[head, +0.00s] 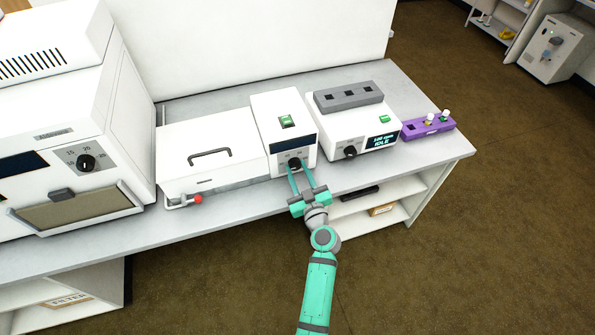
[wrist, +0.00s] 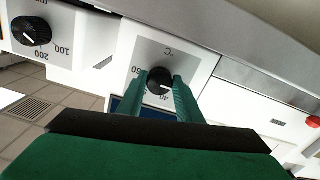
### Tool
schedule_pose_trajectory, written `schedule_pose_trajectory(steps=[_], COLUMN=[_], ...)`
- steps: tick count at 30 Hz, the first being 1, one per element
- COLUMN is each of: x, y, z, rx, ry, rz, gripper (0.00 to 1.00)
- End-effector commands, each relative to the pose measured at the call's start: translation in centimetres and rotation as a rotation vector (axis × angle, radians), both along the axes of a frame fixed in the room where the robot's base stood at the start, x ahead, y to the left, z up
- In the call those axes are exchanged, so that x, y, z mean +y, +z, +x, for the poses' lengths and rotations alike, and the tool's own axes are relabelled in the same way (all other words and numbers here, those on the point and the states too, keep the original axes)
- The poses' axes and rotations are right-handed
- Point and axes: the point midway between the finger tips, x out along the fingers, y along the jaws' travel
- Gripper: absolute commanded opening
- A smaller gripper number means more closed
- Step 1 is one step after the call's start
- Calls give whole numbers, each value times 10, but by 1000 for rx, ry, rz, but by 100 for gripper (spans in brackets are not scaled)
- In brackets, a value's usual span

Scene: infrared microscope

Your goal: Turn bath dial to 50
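The bath dial (head: 294,163) is a black round knob on the front of the white bath control unit (head: 279,110), below a dark display. In the wrist view the dial (wrist: 159,81) sits on a grey plate marked °C, with 60 and 40 legible. A light pointer mark shows on the dial, but its exact reading is unclear. My gripper (head: 299,170) is at the dial from the front. In the wrist view its green fingers (wrist: 161,86) stand on either side of the dial, very close to its edges. Whether they press on it is unclear.
A lidded white bath (head: 205,160) with a red-tipped lever (head: 198,199) stands left of the control unit. A stirrer-like unit (head: 352,128) showing IDLE stands close on the right, with its own knob. A purple rack (head: 428,126) is at the bench's right end.

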Motion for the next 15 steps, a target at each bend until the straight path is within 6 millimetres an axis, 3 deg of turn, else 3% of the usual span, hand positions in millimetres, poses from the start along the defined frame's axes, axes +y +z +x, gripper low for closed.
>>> schedule_pose_trajectory(steps=[15], x=[1], y=[0], z=[-1], rx=[45], ry=[1], rz=[139], gripper=[10])
